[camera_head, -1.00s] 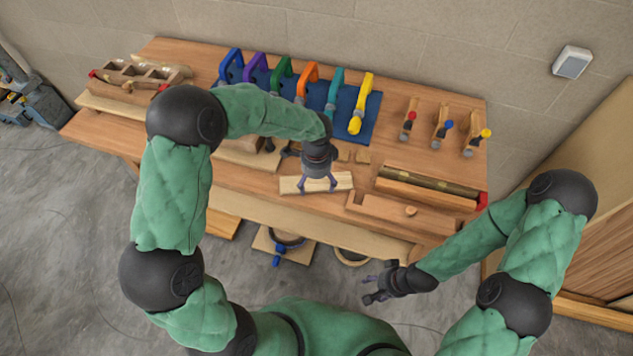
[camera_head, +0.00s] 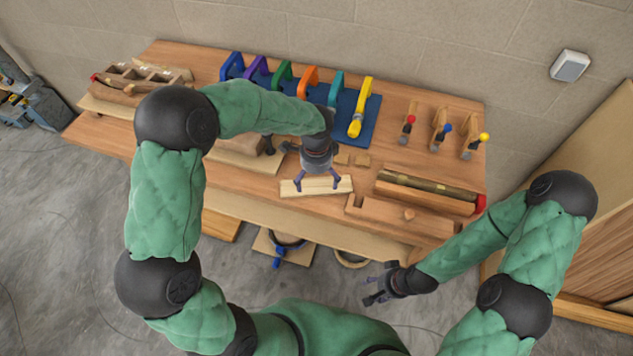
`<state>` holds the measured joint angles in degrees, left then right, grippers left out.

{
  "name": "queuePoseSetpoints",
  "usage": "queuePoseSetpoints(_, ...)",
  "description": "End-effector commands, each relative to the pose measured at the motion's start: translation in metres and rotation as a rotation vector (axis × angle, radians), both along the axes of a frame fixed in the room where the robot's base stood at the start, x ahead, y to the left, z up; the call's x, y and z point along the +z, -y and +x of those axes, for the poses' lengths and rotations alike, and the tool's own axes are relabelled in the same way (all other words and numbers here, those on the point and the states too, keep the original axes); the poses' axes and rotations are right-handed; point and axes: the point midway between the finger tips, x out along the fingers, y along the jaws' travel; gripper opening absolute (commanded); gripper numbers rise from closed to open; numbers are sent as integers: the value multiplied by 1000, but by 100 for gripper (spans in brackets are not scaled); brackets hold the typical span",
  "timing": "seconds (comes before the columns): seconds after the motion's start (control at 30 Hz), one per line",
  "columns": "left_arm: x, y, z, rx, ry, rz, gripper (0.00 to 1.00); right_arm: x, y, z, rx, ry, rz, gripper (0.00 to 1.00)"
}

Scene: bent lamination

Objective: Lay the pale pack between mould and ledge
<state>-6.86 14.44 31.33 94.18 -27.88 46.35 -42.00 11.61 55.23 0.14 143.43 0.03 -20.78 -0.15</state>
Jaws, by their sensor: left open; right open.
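The pale pack (camera_head: 318,187), a light flat strip of wood, lies on the workbench near its front edge. My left gripper (camera_head: 317,184) is directly above it, pointing down, with its fingers spread open at the strip. I cannot tell whether the fingertips touch it. A wooden block on a board (camera_head: 245,158), possibly the mould and ledge, sits behind and left of the pack, partly hidden by my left arm. The gap there is not clear to see. My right gripper (camera_head: 376,287) is open and empty, low in front of the bench.
Several coloured clamps (camera_head: 309,80) stand on a blue mat (camera_head: 372,107) at the back. Small wooden clamps (camera_head: 440,128) stand at the back right. A trough with a dark roll (camera_head: 430,188) and a notched wooden block (camera_head: 385,212) lie right of the pack. Wooden forms (camera_head: 140,80) sit far left.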

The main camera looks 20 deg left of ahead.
Motion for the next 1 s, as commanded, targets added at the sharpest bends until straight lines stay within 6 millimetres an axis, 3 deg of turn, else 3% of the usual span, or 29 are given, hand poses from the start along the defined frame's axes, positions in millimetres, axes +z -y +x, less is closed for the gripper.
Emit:
queuePoseSetpoints(0.03, 15, 0, 1, 0, 5, -1, 100, 6, 0, 0, 0, 0, 0, 51)
queuePoseSetpoints(0.2, 48, 0, 1, 0, 4, -1, 100, 14, 0, 0, 0, 0, 0, 51)
queuePoseSetpoints(0.4, 74, 0, 1, -1, 1, -1, 100, 19, 0, 0, 0, 0, 0, 51)
queuePoseSetpoints(1.0, 83, 0, 0, 0, 0, 0, 100, 21, 0, 0, 0, 0, 0, 51)
